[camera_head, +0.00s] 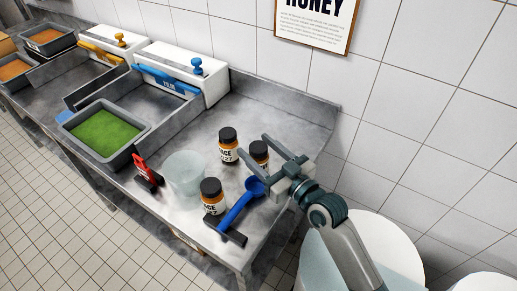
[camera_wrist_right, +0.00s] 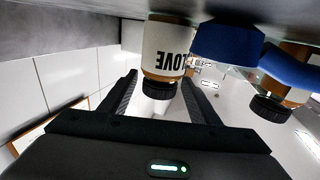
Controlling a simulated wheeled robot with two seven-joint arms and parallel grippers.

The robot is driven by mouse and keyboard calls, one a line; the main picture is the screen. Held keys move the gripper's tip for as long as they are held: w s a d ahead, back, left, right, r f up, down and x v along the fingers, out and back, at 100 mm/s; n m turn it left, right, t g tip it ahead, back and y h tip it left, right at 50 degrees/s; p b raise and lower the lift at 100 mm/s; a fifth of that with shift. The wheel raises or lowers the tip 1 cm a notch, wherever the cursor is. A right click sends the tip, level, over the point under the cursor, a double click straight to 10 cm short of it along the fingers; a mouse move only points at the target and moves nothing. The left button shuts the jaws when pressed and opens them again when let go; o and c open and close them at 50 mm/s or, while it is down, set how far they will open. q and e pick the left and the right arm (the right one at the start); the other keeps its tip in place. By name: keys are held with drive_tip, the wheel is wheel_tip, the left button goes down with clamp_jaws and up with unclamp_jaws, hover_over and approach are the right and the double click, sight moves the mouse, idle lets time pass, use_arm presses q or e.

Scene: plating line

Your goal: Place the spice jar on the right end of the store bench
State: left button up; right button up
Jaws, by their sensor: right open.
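Three spice jars with dark lids and orange contents stand on the right end of the steel bench (camera_head: 290,108): a back jar (camera_head: 228,146), a front jar (camera_head: 211,196) and a third jar (camera_head: 260,152) partly hidden by my gripper. My right gripper (camera_head: 256,161) is open, its fingers on either side of the third jar. In the right wrist view that jar (camera_wrist_right: 165,48) appears upside down, with "LOVE" readable on its pale label, between the spread fingers (camera_wrist_right: 159,78). Whether a finger touches it cannot be told. My left gripper is out of view.
A blue scoop (camera_head: 240,205) lies close to the front jar and my gripper; its blue also fills part of the wrist view (camera_wrist_right: 228,42). A clear tub (camera_head: 184,172) and a red-handled item (camera_head: 143,168) stand left of the jars. The back-right bench top is clear.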

drive_tip(key=b+v, duration=0.1)
drive_tip(key=v, duration=0.2)
drive_tip(key=b+v, duration=0.1)
drive_tip(key=v, duration=0.3)
drive_tip(key=shift+s+d+f, duration=0.2)
drive_tip(key=shift+s, duration=0.05)
drive_tip(key=v, duration=0.4)
drive_tip(key=shift+r+b, duration=0.1)
drive_tip(key=shift+b, duration=0.25)
drive_tip(key=shift+s+d, duration=0.1)
drive_tip(key=shift+d, duration=0.05)
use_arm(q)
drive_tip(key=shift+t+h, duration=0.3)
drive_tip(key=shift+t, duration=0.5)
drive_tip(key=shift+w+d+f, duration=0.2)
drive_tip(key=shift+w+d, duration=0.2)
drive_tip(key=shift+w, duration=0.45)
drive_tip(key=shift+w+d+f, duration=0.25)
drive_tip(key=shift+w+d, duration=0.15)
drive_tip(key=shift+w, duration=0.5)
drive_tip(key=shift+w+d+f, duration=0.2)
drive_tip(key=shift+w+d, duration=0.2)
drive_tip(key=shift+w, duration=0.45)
